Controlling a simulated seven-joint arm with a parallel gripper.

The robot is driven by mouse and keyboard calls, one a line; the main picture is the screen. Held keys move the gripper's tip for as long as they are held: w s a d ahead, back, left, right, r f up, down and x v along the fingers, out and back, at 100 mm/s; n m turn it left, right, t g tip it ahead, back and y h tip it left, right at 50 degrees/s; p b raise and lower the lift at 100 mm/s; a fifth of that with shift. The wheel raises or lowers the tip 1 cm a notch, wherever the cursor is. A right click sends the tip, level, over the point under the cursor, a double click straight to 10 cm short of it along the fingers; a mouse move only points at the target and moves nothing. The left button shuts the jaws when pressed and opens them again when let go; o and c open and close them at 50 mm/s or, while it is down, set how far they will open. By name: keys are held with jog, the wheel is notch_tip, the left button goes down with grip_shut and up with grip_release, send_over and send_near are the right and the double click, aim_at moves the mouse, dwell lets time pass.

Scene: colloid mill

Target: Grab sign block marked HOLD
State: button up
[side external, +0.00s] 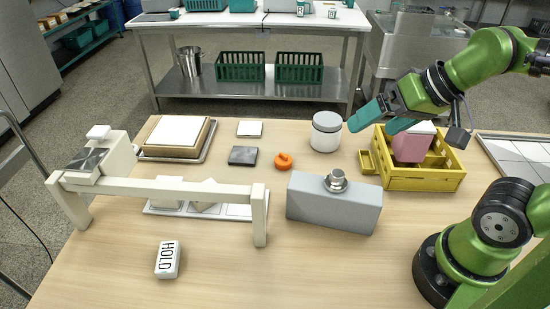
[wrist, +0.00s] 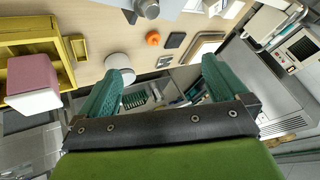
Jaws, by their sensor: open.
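The sign block marked HOLD (side external: 167,260) is a small white block with black lettering. It lies on the table at the front left in the side external view, in front of a cream frame. I cannot make it out in the wrist view. My gripper (side external: 371,117) is at the right in the side external view, high above the table near the yellow crate and far from the sign block. In the wrist view its two teal fingers (wrist: 165,85) are wide apart with nothing between them.
A cream frame (side external: 165,187) spans a white tray. A grey box with a metal knob (side external: 334,203), an orange piece (side external: 284,161), a white-lidded jar (side external: 325,132) and a yellow crate (side external: 425,182) with a pink block (side external: 411,149) stand rightward. The front middle of the table is clear.

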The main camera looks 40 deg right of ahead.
jog(key=w+a+r+n+g, duration=0.1)
jog(key=w+a+r+n, duration=0.2)
jog(key=w+a, duration=0.15)
jog(key=n+g, duration=0.5)
jog(key=n, duration=0.7)
send_over(166, 256)
jog(key=shift+h, duration=0.3)
jog(key=f, duration=2)
jog(key=shift+s+d+f, duration=0.3)
jog(key=shift+s+d, duration=0.05)
jog(key=shift+w+a+f, duration=0.15)
jog(key=shift+f, duration=1.25)
jog(key=shift+w+a+f, duration=0.1)
jog(key=shift+f, duration=1.25)
